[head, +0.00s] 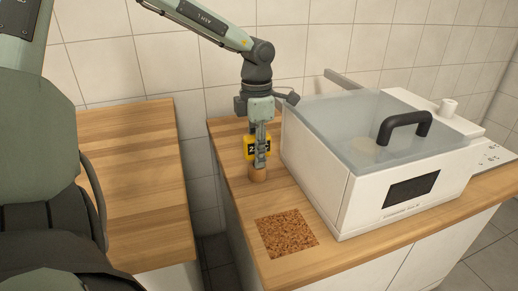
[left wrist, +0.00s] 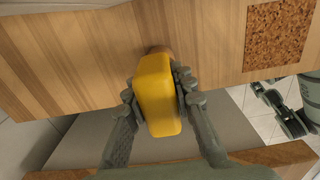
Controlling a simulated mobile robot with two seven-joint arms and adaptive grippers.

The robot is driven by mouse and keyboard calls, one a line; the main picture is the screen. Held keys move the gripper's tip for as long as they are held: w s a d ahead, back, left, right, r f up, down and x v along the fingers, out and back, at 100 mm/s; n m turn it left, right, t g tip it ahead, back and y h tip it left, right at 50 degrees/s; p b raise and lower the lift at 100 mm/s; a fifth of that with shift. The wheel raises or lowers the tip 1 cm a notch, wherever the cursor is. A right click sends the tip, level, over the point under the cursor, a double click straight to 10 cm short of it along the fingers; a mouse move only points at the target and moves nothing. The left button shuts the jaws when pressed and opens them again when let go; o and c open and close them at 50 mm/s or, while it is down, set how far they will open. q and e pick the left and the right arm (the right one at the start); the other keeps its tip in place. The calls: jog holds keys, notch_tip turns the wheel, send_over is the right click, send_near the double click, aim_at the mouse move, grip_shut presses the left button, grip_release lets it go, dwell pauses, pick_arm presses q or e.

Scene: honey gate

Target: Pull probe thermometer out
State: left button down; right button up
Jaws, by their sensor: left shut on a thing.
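The probe thermometer (head: 248,147) is a yellow block with a dark display, upright near the left end of the wooden counter. A small round brown holder (head: 257,174) is under it. My left gripper (head: 261,158) points down and is shut on the thermometer. In the left wrist view the yellow body (left wrist: 157,95) sits between both fingers, with a bit of the brown holder (left wrist: 158,50) behind it. Any probe is hidden, so I cannot tell whether it is still in the holder. What looks like my right gripper (left wrist: 268,98) shows at the right of the wrist view.
A white appliance (head: 330,195) with a clear lid and black handle (head: 404,126) stands close right of my left gripper. A cork mat (head: 287,233) lies in front on the counter (head: 240,205). Another wooden counter (head: 135,180) is across a gap at left.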

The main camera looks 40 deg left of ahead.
pick_arm(q)
jog(key=shift+r, duration=0.65)
jog(key=shift+r+p, duration=2.2)
jog(key=shift+r, duration=2)
jog(key=shift+r+p, duration=0.3)
jog(key=shift+r, duration=0.95)
